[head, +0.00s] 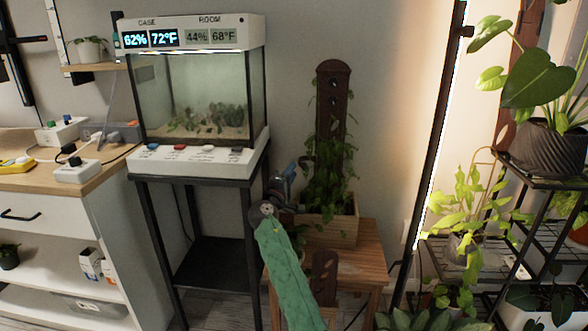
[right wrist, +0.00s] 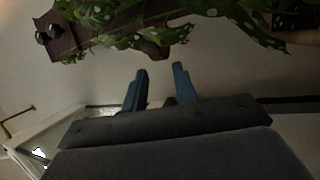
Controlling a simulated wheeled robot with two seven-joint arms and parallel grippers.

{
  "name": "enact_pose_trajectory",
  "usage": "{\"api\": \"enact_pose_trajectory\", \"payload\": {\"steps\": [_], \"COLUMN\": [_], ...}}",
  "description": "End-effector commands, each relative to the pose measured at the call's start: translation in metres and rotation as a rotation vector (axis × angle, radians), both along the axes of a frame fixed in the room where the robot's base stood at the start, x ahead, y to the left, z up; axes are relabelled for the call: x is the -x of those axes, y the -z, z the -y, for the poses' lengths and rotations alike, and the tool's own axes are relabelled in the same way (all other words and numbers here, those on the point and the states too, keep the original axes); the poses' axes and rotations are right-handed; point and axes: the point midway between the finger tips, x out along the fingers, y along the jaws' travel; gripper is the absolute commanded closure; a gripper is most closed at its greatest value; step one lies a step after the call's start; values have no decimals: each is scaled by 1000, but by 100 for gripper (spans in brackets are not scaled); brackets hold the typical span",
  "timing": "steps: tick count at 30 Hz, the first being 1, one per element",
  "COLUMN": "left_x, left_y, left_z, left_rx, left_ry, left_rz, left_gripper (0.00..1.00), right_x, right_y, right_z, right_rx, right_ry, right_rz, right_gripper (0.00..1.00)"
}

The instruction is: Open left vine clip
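A dark brown plank (head: 332,110) stands upright in a wooden planter box (head: 335,228) on a small wooden table, with a leafy vine (head: 330,165) climbing it. Small dark round fittings (head: 333,85) sit near its top; I cannot tell which is the left vine clip or whether it is shut. In the right wrist view the plank (right wrist: 150,18) runs along the top, with two dark knobs (right wrist: 47,34) at its left end. My right gripper (head: 284,182) is left of the planter. In its wrist view its blue fingers (right wrist: 160,80) are apart and empty, short of the leaves.
A glass terrarium case (head: 200,100) on a black stand (head: 215,258) is left of the gripper. A dark pole (head: 437,140) with a light strip and a plant shelf (head: 540,180) stand to the right. A cabinet (head: 60,195) with switch boxes is far left.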

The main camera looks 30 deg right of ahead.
Motion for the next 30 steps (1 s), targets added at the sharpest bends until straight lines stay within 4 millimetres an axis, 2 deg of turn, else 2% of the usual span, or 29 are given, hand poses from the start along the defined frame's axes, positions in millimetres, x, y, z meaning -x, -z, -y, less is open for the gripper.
{"api": "enact_pose_trajectory", "payload": {"steps": [3,9,20,24,30], "left_x": [0,0,0,0,3], "left_y": [-2,-2,2,-3,-33], "left_z": [-1,-2,-2,-1,-1], "left_rx": [1,-5,-22,-13,-13], "left_ry": [-6,-14,-13,-13,-13], "left_rz": [-1,-4,-9,-14,-46], "left_gripper": [64,64,64,64,64], "right_x": [12,24,27,28,36], "right_y": [4,10,11,8,-7], "right_z": [-15,-30,-34,-34,-27], "right_rx": [-2,0,0,-1,13], "right_ry": [-4,-1,-1,-2,3], "right_rz": [0,1,1,-4,-32], "right_gripper": [72,72,72,99,100]}}
